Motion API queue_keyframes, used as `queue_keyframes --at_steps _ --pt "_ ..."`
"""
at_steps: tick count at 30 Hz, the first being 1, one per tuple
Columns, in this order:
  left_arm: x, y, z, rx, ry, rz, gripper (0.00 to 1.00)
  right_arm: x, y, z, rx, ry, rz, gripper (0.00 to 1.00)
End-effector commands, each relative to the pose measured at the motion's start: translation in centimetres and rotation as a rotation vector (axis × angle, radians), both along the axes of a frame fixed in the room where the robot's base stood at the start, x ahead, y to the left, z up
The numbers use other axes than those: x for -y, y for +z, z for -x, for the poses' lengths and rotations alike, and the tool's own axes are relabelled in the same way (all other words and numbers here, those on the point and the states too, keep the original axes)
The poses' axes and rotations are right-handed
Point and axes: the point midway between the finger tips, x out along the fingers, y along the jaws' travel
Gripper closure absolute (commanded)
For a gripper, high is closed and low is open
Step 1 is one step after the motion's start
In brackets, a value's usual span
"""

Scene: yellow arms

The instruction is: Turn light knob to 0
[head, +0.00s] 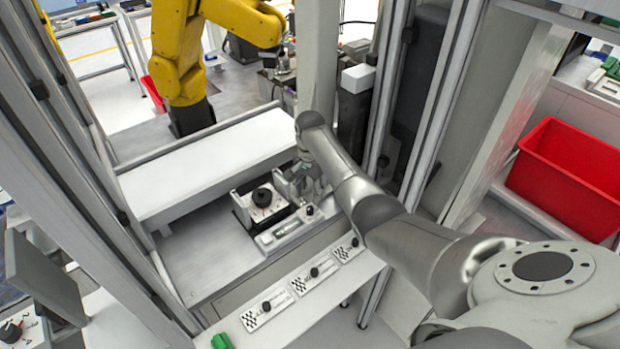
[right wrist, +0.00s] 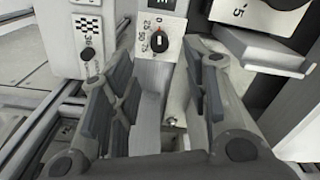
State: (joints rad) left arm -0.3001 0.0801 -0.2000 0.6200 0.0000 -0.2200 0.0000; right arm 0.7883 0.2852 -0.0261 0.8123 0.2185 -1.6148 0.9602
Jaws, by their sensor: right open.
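A small black dial knob (right wrist: 162,43) with a red mark sits on a white plate printed with numbers, with a 0 near its upper right. In the head view it appears to be the small knob (head: 309,210) on the light block. My right gripper (right wrist: 162,72) is open and empty; its two fingers stand on either side of the view below the dial, apart from it. In the head view my right gripper (head: 309,184) hangs just above and behind that block, partly hidden by its own wrist. My left gripper is not in view.
A larger black knob (head: 262,196) stands on a white block left of the gripper. Panels with checker marks and knobs (head: 266,306) line the front ledge. A metal post (head: 318,60) rises close behind. A red bin (head: 568,178) is at right, a yellow arm (head: 180,60) behind.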

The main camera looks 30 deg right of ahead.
Motion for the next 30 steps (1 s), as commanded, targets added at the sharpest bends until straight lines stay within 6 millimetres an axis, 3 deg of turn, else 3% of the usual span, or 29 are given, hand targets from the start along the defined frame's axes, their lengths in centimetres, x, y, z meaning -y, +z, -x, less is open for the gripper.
queue_keyframes --at_steps 6,10,30 --pt "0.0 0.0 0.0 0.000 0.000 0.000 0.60 0.0 3.3 -0.1 0.002 0.000 0.000 0.57" --pt "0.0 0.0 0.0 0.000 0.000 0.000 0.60 0.0 4.2 0.0 0.000 -0.001 -0.001 0.57" --pt "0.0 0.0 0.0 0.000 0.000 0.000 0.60 -0.2 4.0 0.3 0.000 0.015 0.004 0.57"
